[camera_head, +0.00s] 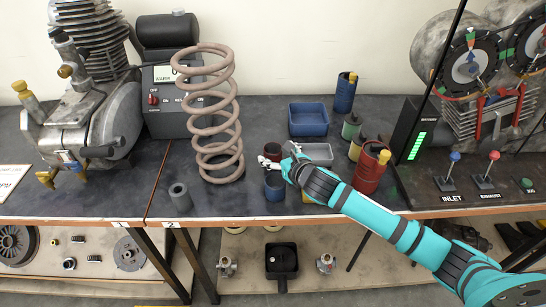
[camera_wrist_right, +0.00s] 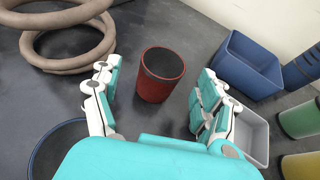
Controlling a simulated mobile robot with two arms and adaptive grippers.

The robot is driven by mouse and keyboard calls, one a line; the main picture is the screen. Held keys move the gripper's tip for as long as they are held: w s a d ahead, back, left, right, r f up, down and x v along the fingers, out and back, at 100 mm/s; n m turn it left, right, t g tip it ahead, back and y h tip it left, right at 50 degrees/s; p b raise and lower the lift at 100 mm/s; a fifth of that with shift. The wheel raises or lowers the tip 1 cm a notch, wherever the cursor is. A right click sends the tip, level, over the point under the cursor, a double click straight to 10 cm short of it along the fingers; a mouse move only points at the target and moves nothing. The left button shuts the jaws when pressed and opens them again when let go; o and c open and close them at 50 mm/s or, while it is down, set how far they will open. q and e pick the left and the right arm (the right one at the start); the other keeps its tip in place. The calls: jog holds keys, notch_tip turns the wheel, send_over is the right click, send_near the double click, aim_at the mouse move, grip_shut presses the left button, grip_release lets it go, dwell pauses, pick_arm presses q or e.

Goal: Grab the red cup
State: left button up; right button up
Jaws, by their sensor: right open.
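The red cup (camera_wrist_right: 160,85) stands upright on the dark bench top, with its open mouth visible in the right wrist view. In the head view the red cup (camera_head: 272,149) shows behind my right gripper (camera_head: 281,157), which partly covers it. My right gripper (camera_wrist_right: 155,75) is open and empty in the wrist view. The cup appears between and slightly beyond its spread fingers, with gaps on both sides. I cannot tell contact or exact height. My left gripper is in neither view.
A blue cup (camera_head: 275,187) stands in front of the red cup. A coil spring (camera_head: 213,115) is to the left. A blue bin (camera_head: 308,121), a grey tray (camera_head: 317,154) and several canisters crowd the right.

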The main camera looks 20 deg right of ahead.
aim_at(269, 147)
jog(key=x, duration=0.4)
jog(key=shift+w+d, duration=0.1)
jog(key=shift+w, duration=0.1)
jog(key=shift+r, duration=0.1)
jog(key=shift+c, duration=0.3)
jog(key=c, duration=1.2)
